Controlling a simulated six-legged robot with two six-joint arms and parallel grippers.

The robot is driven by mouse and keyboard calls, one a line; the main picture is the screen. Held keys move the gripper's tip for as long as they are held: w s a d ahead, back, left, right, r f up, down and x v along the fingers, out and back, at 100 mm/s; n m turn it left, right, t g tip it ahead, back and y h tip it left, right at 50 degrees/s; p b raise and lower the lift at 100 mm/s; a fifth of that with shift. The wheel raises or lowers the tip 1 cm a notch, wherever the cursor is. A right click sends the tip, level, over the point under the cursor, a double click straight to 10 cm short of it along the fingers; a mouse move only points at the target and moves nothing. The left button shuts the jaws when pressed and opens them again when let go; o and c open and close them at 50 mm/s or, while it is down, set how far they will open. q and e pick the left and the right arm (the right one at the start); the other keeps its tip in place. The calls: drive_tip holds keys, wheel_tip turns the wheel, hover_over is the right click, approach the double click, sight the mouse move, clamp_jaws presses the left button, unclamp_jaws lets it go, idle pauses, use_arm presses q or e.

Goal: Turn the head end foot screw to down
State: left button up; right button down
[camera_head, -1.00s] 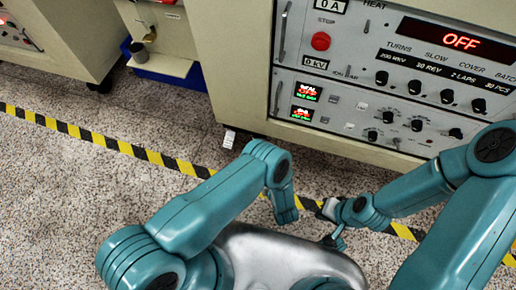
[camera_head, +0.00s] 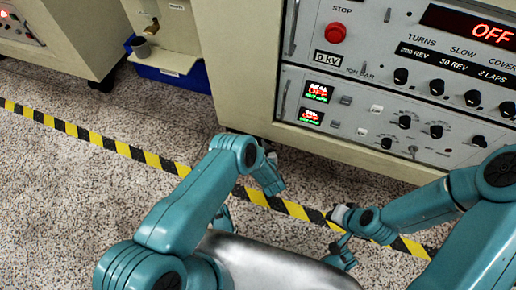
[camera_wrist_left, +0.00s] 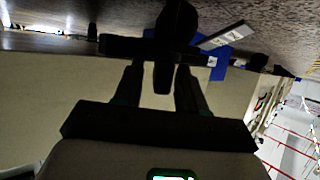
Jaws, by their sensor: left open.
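In the left wrist view my left gripper (camera_wrist_left: 160,92) is open, with its two dark fingers pointing at the underside of the beige machine. A dark upright piece, apparently the foot screw (camera_wrist_left: 164,76), shows between the fingers with a dark crossbar and rounded part beyond it. I cannot tell whether the fingers touch it.
The beige machine (camera_head: 350,155) with its control panel (camera_head: 400,115) stands ahead. A blue bin (camera_head: 180,76) is under the neighbouring unit. Yellow-black tape (camera_head: 120,148) crosses the speckled floor (camera_head: 60,200), which is clear at the left.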

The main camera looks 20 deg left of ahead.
use_arm(q)
drive_tip(key=shift+w, duration=0.15)
clamp_jaws()
